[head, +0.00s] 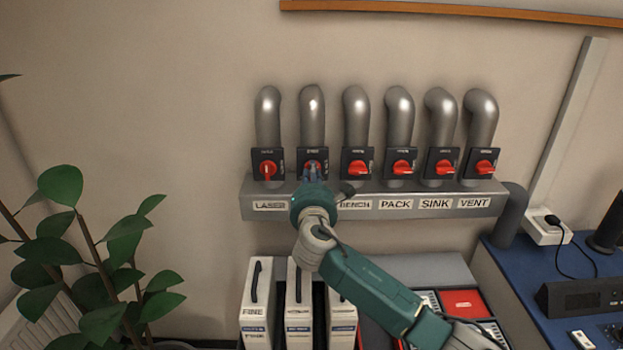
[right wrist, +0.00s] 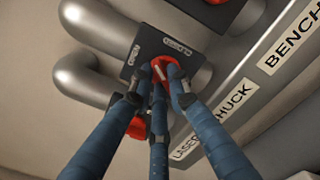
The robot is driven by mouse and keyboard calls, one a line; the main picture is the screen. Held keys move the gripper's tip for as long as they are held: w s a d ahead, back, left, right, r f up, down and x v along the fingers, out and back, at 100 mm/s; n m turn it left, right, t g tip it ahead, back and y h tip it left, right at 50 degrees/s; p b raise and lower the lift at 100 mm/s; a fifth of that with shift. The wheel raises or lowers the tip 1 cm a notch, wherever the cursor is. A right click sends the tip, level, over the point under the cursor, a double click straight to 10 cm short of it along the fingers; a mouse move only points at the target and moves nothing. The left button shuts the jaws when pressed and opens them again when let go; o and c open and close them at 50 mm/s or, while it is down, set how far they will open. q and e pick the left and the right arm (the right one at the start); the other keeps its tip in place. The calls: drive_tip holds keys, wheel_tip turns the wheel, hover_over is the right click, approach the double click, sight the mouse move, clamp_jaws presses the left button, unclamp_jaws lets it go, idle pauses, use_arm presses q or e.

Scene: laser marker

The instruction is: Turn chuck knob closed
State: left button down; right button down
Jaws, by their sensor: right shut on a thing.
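The chuck knob (head: 313,165) is a red rotary handle on a black square plate (head: 303,157), second from the left in the row of pipe valves. In the right wrist view the red knob (right wrist: 167,69) sits between my fingertips. My right gripper (head: 312,176) is shut on this knob, with its blue fingers (right wrist: 158,88) around it. The fingers cover part of the knob, so its exact angle is hard to tell. The CHUCK label (right wrist: 235,95) shows in the right wrist view; in the head view my wrist hides it. My left gripper is not in view.
The laser knob (head: 267,171) on the left stands upright. The bench knob (head: 358,168) and those further right lie sideways. A grey labelled ledge (head: 480,205) runs below.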

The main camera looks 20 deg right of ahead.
drive_tip(key=m+b, duration=0.1)
drive_tip(key=m, duration=0.2)
drive_tip(key=m+b, duration=0.2)
drive_tip(key=m, duration=0.2)
drive_tip(key=m+b, duration=0.1)
drive_tip(key=m, duration=0.3)
drive_tip(key=shift+s+d+f+b, duration=0.1)
drive_tip(key=shift+d+f+b, duration=0.2)
drive_tip(key=shift+b, duration=0.1)
idle(0.3)
drive_tip(key=c, duration=1.7)
unclamp_jaws()
drive_tip(key=shift+r, duration=0.1)
drive_tip(key=shift+o, duration=0.2)
drive_tip(key=shift+s, duration=0.1)
drive_tip(key=v, duration=1.2)
